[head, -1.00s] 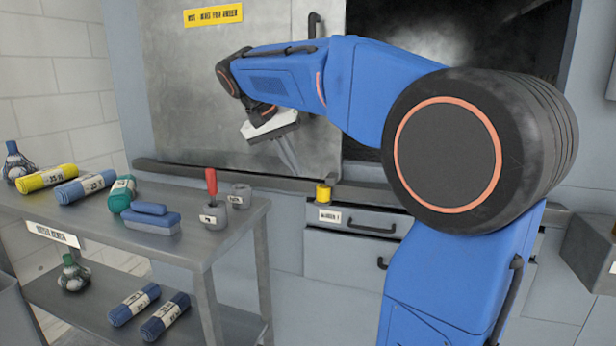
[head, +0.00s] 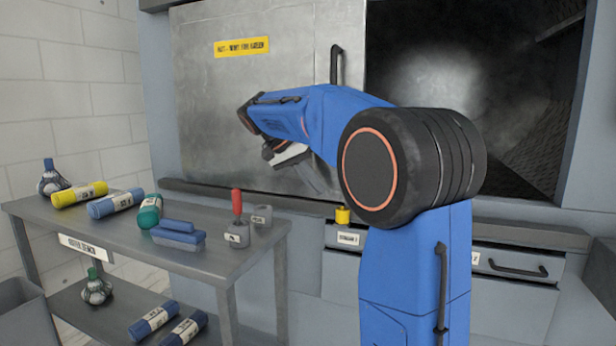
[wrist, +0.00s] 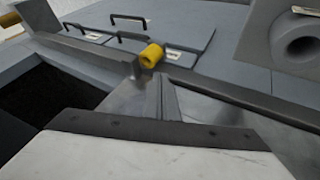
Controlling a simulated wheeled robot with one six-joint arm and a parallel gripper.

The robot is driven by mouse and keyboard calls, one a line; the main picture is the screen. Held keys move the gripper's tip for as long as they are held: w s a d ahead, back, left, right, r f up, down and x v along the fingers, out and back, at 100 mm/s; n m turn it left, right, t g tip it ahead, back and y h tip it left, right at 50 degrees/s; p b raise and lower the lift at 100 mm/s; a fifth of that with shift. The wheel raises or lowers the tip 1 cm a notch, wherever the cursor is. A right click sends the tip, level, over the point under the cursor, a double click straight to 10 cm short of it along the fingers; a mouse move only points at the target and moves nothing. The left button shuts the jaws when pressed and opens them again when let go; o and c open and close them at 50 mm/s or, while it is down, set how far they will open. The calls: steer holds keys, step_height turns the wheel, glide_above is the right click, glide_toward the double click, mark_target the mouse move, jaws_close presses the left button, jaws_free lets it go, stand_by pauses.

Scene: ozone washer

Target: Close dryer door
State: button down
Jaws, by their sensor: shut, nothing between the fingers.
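The dryer door (head: 225,110) is a grey metal panel with a yellow label (head: 241,47) and a dark vertical handle (head: 336,65) near its right edge. It covers the left part of the dryer; the dark opening (head: 460,80) to its right is uncovered. My gripper (head: 318,182) is shut and empty in front of the door's lower right part, below the handle. In the wrist view my gripper (wrist: 156,95) points toward the ledge, with the dark opening at left. Whether it touches the door I cannot tell. My arm hides part of the door and opening.
A grey bench (head: 125,243) with rolled cloths, a blue brush (head: 178,236) and small pots stands at left. A yellow knob (head: 343,215) sits on the ledge below the door. Drawers with dark handles (head: 515,268) are below the opening.

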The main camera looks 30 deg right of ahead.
mark_target(335, 195)
steer(key=s+d+f, duration=0.2)
steer(key=d, duration=0.1)
steer(key=shift+s+d+f, duration=0.15)
steer(key=shift+s+f, duration=0.05)
steer(key=shift+s, duration=0.1)
steer(key=shift+s+d, duration=0.45)
steer(key=shift+s, duration=0.15)
